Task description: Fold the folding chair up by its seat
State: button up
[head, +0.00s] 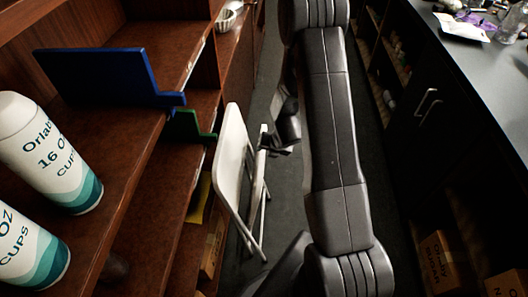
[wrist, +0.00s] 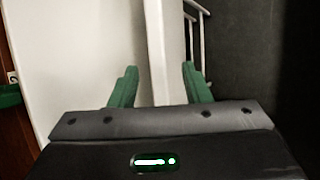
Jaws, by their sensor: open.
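The white folding chair (head: 232,160) stands in the aisle beside the left shelves, in the middle of the head view. It has a broad panel on its left and a narrower upright part with thin legs on its right. My gripper (head: 268,144) is at the chair's right side, partly hidden by my arm. In the wrist view the open green fingers of my gripper (wrist: 160,82) point at the chair (wrist: 80,60). A pale upright edge of the chair lies between the fingers, with a gap to the right finger. I cannot tell whether the left finger touches it.
Brown shelves (head: 120,190) with cups packs (head: 50,150) and a blue panel (head: 105,78) stand close on the left. A dark counter (head: 490,75) bounds the right. Dark floor (head: 290,205) shows between the chair and my arm.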

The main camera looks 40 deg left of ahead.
jog(key=p+v, duration=0.1)
jog(key=v, duration=0.5)
jog(key=shift+a, duration=0.1)
